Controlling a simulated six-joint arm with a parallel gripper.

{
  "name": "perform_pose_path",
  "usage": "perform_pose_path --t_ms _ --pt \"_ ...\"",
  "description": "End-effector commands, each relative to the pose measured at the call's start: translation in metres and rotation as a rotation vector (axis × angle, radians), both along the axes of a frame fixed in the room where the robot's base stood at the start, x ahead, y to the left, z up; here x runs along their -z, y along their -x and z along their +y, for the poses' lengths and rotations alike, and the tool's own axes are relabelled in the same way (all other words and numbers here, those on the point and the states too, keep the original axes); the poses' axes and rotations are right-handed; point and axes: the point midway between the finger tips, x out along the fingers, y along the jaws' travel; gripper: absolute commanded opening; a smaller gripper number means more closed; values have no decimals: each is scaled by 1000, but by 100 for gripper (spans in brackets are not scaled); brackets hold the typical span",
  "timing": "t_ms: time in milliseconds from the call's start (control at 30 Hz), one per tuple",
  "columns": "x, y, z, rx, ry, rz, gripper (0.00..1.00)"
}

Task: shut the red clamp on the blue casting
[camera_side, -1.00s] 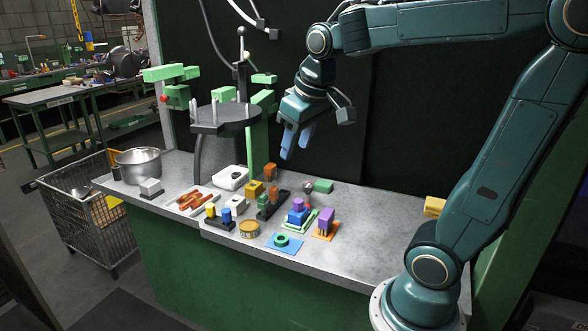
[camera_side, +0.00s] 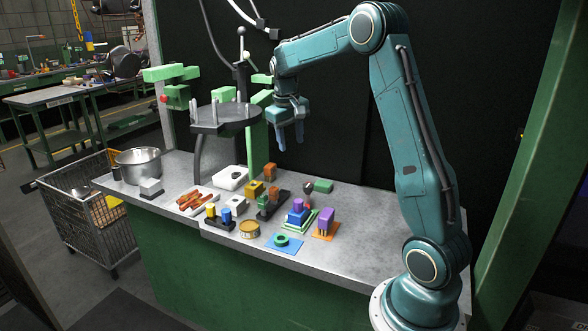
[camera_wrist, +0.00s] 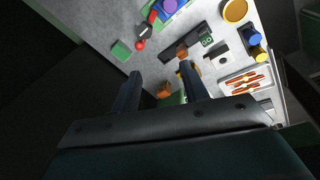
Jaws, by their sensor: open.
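The blue casting (camera_side: 297,217) sits on a green plate on the bench, with a purple block (camera_side: 298,204) on top. In the wrist view the casting (camera_wrist: 170,6) is at the top edge, partly cut off. Beside it is what looks like the red clamp (camera_wrist: 152,17), with a dark arm and a red ball knob (camera_wrist: 140,44). In the side view the clamp is small and partly hidden behind the casting; whether it is open I cannot tell. My gripper (camera_side: 290,138) is open and empty, pointing down well above the bench, behind and left of the casting.
A dark round stand with pegs (camera_side: 225,118) and a green post are close left of my gripper. Several small blocks and fixtures crowd the bench middle, including an orange holder with a purple block (camera_side: 326,223). The bench right of these is clear. A metal pot (camera_side: 138,165) stands far left.

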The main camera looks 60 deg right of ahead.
Motion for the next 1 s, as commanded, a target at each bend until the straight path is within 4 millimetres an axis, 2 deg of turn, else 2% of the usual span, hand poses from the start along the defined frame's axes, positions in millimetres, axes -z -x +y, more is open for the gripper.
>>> perform_pose_path --t_ms 200,400,567,833,1000 --pt "37 -3 -45 65 -16 52 45" --pt "62 -2 -73 106 -25 81 45" --pt "69 -1 -81 117 -30 91 45" --pt "72 -1 -82 118 -29 92 45" --pt "81 1 -83 118 -31 95 45"
